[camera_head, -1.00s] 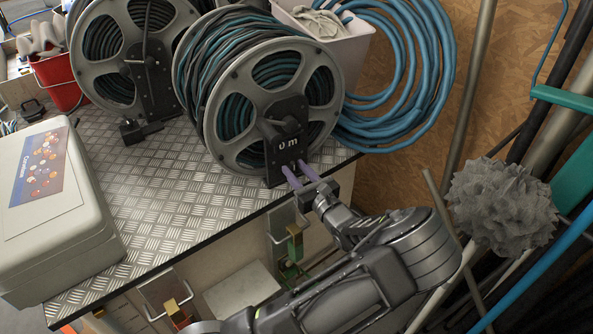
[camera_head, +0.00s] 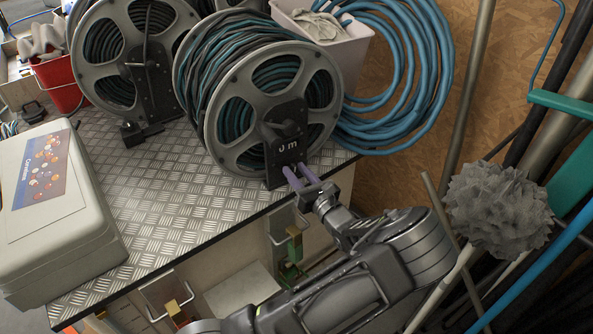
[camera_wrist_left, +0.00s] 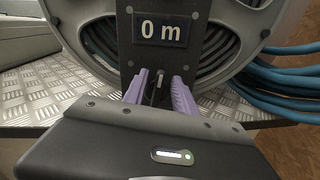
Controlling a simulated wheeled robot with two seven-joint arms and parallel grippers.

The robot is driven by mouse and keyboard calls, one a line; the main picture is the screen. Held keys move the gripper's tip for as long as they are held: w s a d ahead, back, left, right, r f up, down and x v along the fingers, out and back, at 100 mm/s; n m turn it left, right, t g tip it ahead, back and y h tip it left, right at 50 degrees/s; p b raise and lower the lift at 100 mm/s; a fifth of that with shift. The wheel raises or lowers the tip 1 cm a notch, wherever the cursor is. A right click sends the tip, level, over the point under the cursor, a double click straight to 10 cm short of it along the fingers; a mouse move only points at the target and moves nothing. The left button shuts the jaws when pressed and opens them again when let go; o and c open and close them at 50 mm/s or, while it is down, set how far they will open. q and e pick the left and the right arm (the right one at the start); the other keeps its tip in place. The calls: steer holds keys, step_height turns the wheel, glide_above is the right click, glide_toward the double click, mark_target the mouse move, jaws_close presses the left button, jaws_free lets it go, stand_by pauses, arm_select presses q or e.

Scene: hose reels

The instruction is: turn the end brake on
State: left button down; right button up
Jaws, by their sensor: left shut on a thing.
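The end reel (camera_head: 222,140) stands upright at the right end of the metal-topped bench, wound with dark and teal hose. Its dark front post carries a "0 m" display, clear in the left wrist view (camera_wrist_left: 162,29). Below the display a small brake lever (camera_wrist_left: 159,86) sticks out of the post. My left gripper (camera_head: 298,175) is at the foot of this post, its purple fingers on either side of the lever and shut on it. The fingers also show in the left wrist view (camera_wrist_left: 160,92). The contact itself is hard to see. My right gripper is out of view.
Another reel (camera_head: 122,60) stands to the left. A pale case (camera_head: 60,225) lies on the bench (camera_head: 165,190) at the left. A white bin (camera_head: 345,55) and a blue hose coil (camera_head: 436,70) are behind the end reel. A grey spiky duster (camera_head: 497,210) is right of my arm.

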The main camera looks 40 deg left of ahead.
arm_select(q)
steer(key=m+p, duration=0.1)
steer(key=m, duration=0.4)
steer(key=w+f+m+p, duration=0.1)
steer(key=m+p, duration=0.1)
steer(key=m, duration=0.4)
steer(key=f+m+p, duration=0.1)
steer(key=m, duration=0.4)
steer(key=shift+w+d+f, duration=0.2)
steer(key=shift+w+d, duration=0.05)
steer(key=shift+d, duration=0.15)
steer(key=shift+m, duration=0.3)
steer(key=c, duration=1.1)
jaws_free()
steer(key=shift+r, duration=0.1)
